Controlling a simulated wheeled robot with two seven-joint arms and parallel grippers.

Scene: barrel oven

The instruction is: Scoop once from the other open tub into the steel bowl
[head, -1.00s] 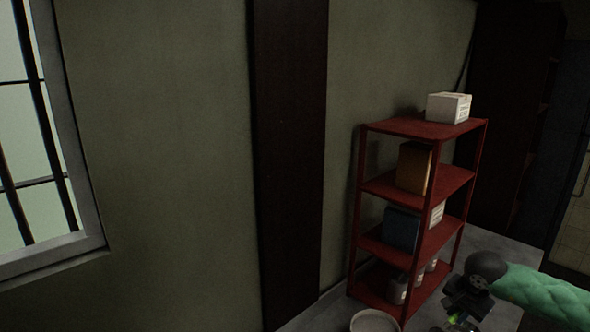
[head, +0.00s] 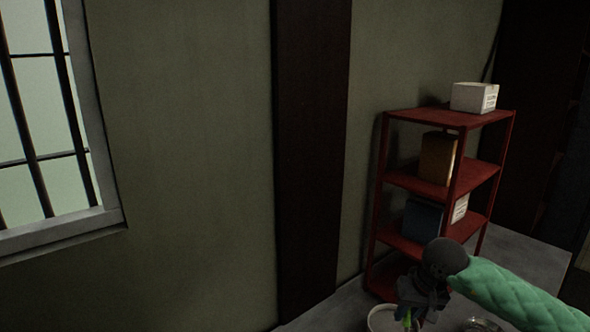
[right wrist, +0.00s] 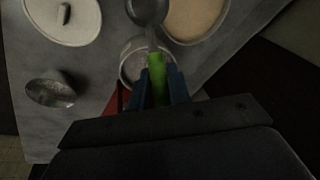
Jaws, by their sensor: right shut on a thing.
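My right gripper (right wrist: 158,85) is shut on the green handle (right wrist: 157,70) of a scoop. The scoop's dark rounded head (right wrist: 147,10) points away from the fingers at the top of the right wrist view. An open tub (right wrist: 222,32) with tan contents stands just right of the scoop head. A round pale-rimmed vessel (right wrist: 126,77) lies under the handle, partly hidden; I cannot tell its contents. A shiny metal piece (right wrist: 50,93) lies at the left. In the head view, the right gripper (head: 410,318) is over a pale-rimmed tub (head: 376,320), cut by the frame's edge. My left gripper is out of view.
A lidded white tub (right wrist: 65,18) stands at the upper left of the wrist view. A metal-rimmed round vessel (head: 482,326) shows at the head view's bottom edge. A red shelf rack (head: 447,118) with boxes stands behind on the grey counter (head: 540,262), near the wall.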

